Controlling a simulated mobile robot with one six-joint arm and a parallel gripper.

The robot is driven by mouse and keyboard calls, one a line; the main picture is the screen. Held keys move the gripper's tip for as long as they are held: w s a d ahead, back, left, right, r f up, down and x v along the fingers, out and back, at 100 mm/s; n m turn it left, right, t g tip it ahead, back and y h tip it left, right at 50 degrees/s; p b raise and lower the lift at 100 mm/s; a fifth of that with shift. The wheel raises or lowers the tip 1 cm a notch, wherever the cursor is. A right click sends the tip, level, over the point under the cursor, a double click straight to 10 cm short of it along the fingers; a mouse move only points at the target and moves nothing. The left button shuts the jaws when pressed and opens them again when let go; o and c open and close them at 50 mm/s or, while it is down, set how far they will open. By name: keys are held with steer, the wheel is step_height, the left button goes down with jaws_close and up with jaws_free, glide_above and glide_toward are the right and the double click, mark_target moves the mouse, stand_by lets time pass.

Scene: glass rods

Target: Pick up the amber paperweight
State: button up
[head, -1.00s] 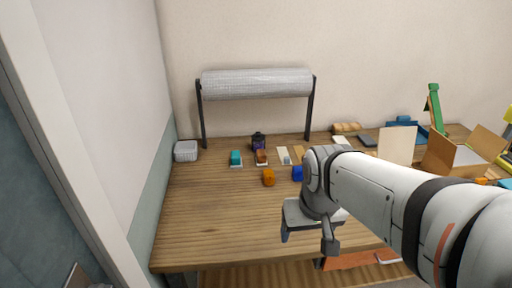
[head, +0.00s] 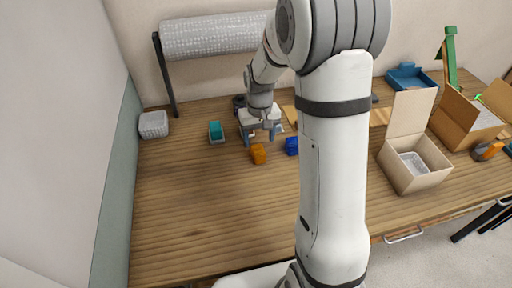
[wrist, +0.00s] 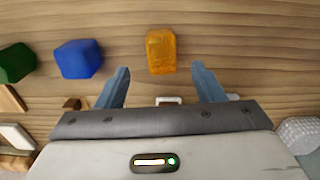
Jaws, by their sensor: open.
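The amber paperweight (head: 258,153) is a small orange block on the wooden table. In the wrist view the amber paperweight (wrist: 161,51) shows near the top centre, a little beyond the fingertips and roughly in line with the gap between them. My gripper (head: 261,136) points down over the table just behind the paperweight in the head view. In the wrist view my gripper (wrist: 161,80) has its two blue fingers spread apart with nothing held between them.
A blue block (head: 292,146) sits close to the right of the paperweight; a green block (wrist: 16,62) lies beyond it in the wrist view. The table's front left is clear.

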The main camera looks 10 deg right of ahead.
mark_target(258, 149)
step_height(258, 149, down, 6)
steer(key=shift+a+f+p, duration=0.1)
steer(key=shift+f+p, duration=0.1)
steer(key=shift+p, duration=0.35)
steer(key=c, duration=1.2)
